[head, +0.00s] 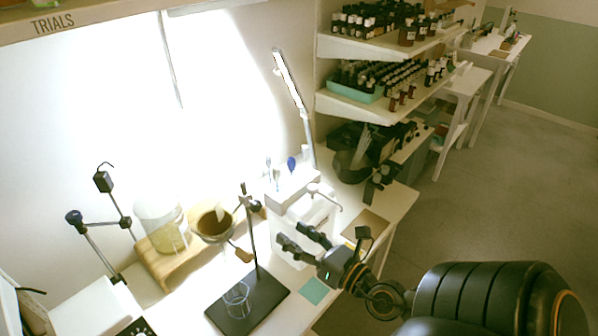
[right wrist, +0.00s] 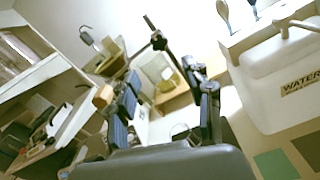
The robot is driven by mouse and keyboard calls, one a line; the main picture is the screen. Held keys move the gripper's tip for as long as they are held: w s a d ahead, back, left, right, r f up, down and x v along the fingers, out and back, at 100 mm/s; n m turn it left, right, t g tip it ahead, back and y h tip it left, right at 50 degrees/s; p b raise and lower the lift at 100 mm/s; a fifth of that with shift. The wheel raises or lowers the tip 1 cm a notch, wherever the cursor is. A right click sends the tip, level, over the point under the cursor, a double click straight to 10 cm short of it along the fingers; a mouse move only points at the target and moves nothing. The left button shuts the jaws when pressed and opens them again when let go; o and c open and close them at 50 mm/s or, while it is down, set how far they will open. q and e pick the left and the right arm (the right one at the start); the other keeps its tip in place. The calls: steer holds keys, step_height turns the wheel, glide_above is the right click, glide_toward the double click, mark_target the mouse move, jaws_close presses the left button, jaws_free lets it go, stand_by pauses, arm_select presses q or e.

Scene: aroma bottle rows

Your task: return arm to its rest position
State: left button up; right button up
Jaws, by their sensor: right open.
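My right gripper (head: 303,244) is open and empty in the head view. It is above the white bench, in front of the white water dispenser (head: 305,222) and to the right of the black stand. In the right wrist view its two fingers (right wrist: 168,105) stand apart with nothing held between them. The dispenser, marked WATER, also shows there at the right (right wrist: 280,85). My left gripper is in neither view.
A black stand base (head: 248,303) carries a glass beaker (head: 237,298), with a brown filter cone (head: 214,222) above. A glass jar (head: 163,228) is on a wooden riser. Shelves of bottles (head: 385,85) are behind. The floor (head: 490,190) at right is clear.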

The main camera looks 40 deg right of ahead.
steer(key=shift+s, duration=0.25)
stand_by(0.4)
steer(key=s+d+f+m+g+h+b, duration=0.25)
steer(key=f+m, duration=0.25)
steer(key=f, duration=0.7)
steer(key=s+d+f+m+g+h+b, duration=0.1)
steer(key=s+d+f+m+g, duration=0.3)
steer(key=f, duration=0.8)
steer(key=s+d+f+m+g+h+b, duration=0.1)
steer(key=s+d+f+m+g+h, duration=0.15)
steer(key=f+m, duration=0.65)
steer(key=s+a+f+m+g+y+b, duration=0.15)
steer(key=s+f, duration=0.25)
steer(key=f, duration=0.6)
steer(key=s+a+f+m+g+y+b, duration=0.1)
steer(key=s+a+f+m+g, duration=0.15)
steer(key=s+f, duration=0.45)
steer(key=s+a+f+m+g+y+b, duration=0.1)
steer(key=s+a+f+m+g, duration=0.1)
steer(key=s+a+f+m, duration=0.2)
steer(key=s+a+f+m+g+y+b, duration=0.1)
steer(key=s+a+f+m, duration=0.4)
steer(key=a+f, duration=0.5)
steer(key=shift+s+a+f+g, duration=0.4)
steer(key=shift+s+f+g, duration=0.1)
steer(key=shift+s, duration=0.5)
